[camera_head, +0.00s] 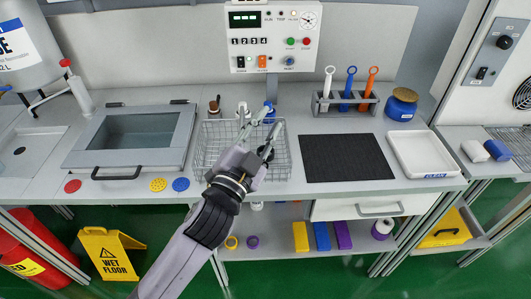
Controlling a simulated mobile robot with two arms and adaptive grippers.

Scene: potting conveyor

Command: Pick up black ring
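A small dark ring-like shape (270,151), which may be the black ring, shows in the wire basket (286,165) on the counter. It is small and close to my gripper's fingers, so I cannot tell it fully from the gripper's own parts. My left gripper (262,128) reaches over the basket from below, with its fingers spread apart. I see nothing clearly held between them. The gripper and wrist hide part of the basket's inside. My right gripper is not in view.
Right of the basket lie a black mat (345,158) and a white tray (424,153). Behind stand a tool rack (345,105) with white, blue and orange ring-topped tools and a blue jar (402,103). A grey lidded basin (135,130) is left. A control box (275,40) stands behind.

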